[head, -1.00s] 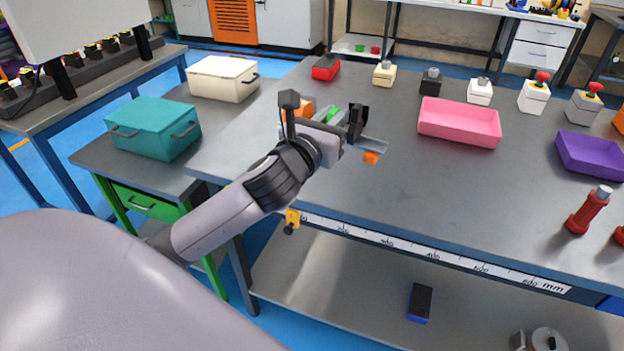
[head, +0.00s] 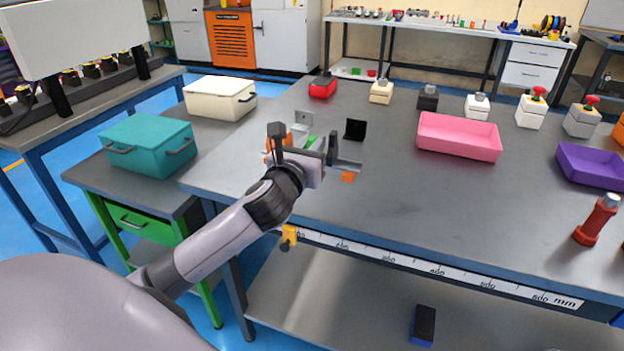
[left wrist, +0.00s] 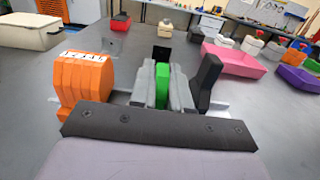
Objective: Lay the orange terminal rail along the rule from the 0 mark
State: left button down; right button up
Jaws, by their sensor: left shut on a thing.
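The terminal rail (head: 346,164) is a grey metal strip carrying blocks. An orange block (left wrist: 82,82) stands toward its left end and a green one (left wrist: 162,86) in the middle. A black upright piece (left wrist: 208,80) is on the right. A small orange piece (head: 348,177) shows by the rail's right end in the head view. My left gripper (left wrist: 163,92) is shut on the rail at the green block, with grey fingers on either side. Whether the rail touches the table is unclear.
A black upright plate (head: 355,130) stands just beyond the rail. A yellow clamp-like piece (head: 288,238) hangs at the rule's left end. A pink tray (head: 458,150) and purple tray (head: 590,180) lie to the right. The table between rail and red post (head: 596,220) is clear.

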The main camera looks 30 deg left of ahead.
pick_arm(q)
jog(key=shift+f, duration=1.3)
notch_tip(320, 180, down, 4)
jog(key=shift+f+b, duration=0.1)
jog(key=shift+b, duration=0.85)
jog(key=c, duration=1.1)
grip_release()
